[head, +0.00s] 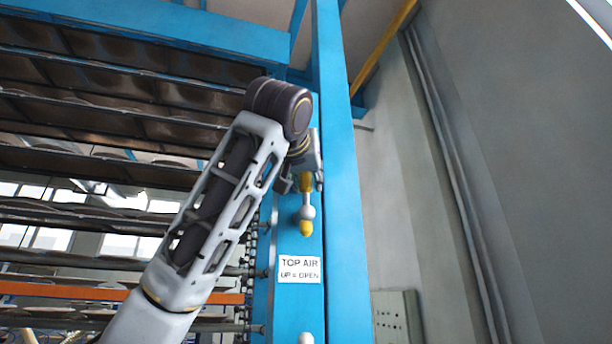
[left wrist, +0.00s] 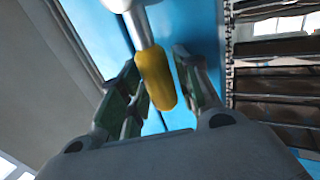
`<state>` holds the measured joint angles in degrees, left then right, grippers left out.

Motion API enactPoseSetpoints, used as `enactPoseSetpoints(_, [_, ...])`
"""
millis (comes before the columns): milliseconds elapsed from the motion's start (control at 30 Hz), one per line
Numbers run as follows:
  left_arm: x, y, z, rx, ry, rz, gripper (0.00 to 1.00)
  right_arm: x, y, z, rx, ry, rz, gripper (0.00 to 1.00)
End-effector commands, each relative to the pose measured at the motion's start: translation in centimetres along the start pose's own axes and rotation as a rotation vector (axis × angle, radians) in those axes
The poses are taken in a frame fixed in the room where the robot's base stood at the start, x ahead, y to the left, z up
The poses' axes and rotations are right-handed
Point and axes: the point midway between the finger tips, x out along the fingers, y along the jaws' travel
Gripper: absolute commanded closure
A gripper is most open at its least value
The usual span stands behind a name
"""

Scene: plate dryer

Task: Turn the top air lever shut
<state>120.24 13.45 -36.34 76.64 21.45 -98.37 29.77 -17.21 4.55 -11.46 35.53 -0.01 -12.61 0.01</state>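The top air lever (head: 307,211) is on the blue post, above a white label (head: 299,269) reading "TOP AIR UP = OPEN". Its yellow grip points up from a pale round hub, and another yellow end shows below the hub. My left gripper (head: 303,181) is at the upper yellow grip and partly hides it. In the left wrist view, the yellow grip (left wrist: 156,78) lies between the two open fingers of my left gripper (left wrist: 157,66). A gap shows on the right finger's side; contact on the left side is unclear. My right gripper is not in view.
The blue post (head: 343,180) runs up behind the lever. Racks (head: 110,95) of stacked plates fill the left side. A grey wall (head: 520,150) is on the right, with a pale panel box (head: 397,316) low down. A pale knob (head: 305,338) shows below the label.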

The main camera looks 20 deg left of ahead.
Motion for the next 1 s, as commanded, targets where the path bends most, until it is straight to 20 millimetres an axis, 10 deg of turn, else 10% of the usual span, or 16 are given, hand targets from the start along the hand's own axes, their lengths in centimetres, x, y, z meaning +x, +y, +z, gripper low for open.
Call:
enactPoseSetpoints(233, [0.02,-0.01,0.05,0.0,0.0,0.0,0.69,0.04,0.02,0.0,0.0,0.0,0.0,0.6])
enactPoseSetpoints(500, [-0.01,-0.02,0.04,0.0,0.0,0.0,1.0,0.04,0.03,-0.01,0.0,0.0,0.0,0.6])
enactPoseSetpoints(1000, [0.04,-0.86,0.13,-0.017,0.008,-0.001,1.0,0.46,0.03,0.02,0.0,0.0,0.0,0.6])
